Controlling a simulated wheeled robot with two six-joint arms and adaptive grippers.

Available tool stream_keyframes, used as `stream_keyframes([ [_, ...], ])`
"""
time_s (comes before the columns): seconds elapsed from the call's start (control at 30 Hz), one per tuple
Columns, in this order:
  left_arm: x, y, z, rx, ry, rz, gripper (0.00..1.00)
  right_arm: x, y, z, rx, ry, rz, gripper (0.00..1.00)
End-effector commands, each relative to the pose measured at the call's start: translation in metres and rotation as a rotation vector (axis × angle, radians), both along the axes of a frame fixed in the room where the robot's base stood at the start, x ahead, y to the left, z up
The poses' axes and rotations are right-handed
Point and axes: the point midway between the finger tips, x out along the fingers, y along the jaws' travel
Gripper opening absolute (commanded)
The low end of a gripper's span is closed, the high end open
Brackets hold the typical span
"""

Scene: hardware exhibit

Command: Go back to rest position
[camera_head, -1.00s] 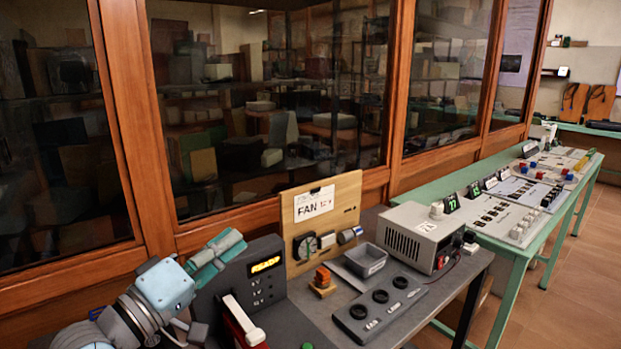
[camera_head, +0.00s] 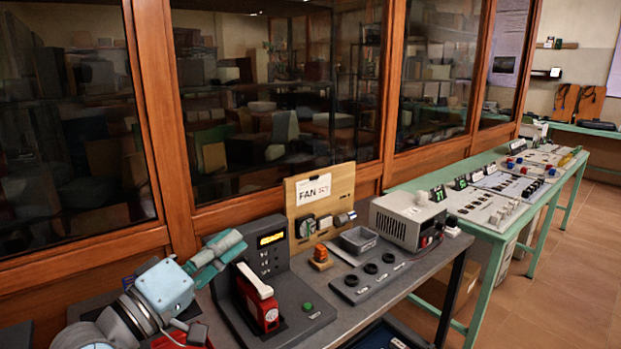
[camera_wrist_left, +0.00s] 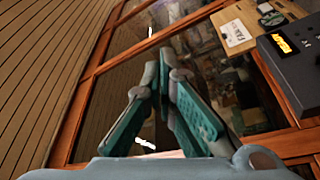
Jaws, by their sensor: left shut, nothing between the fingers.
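My left arm (camera_head: 165,287) comes in from the lower left, pale blue and grey, bent, with its gripper raised. The left gripper (camera_head: 228,249) has teal fingers and is shut and empty. In the head view it appears just left of the black display console (camera_head: 268,258). In the left wrist view the gripper (camera_wrist_left: 163,65) points toward the glass cabinet, its fingers close together with nothing between them. My right gripper is not in view.
A grey bench (camera_head: 402,288) holds the console, a red device with a white lever (camera_head: 258,297), a FAN panel (camera_head: 338,190), a grey tray (camera_head: 358,240) and a power supply (camera_head: 408,222). A green table (camera_head: 497,227) stands beyond. Floor (camera_head: 560,275) is clear at right.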

Motion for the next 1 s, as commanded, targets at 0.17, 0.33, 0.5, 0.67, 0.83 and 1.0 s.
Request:
stream_keyframes([
  [0.17,0.000,0.002,-0.020,0.046,0.025,0.023,0.00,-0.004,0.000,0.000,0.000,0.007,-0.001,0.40],
  [0.33,-0.002,0.007,-0.052,0.128,0.067,0.061,0.00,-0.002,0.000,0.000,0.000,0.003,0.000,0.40],
  [0.5,-0.007,0.011,-0.094,0.236,0.124,0.097,0.00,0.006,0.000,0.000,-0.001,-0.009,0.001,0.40],
  [0.67,-0.023,0.018,-0.157,0.400,0.217,0.133,0.00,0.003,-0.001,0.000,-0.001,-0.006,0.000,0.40],
  [0.83,-0.062,0.033,-0.241,0.647,0.359,0.151,0.00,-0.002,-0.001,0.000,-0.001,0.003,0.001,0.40],
  [1.0,-0.132,0.059,-0.326,0.943,0.546,0.116,0.00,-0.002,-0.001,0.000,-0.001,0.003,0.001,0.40],
])
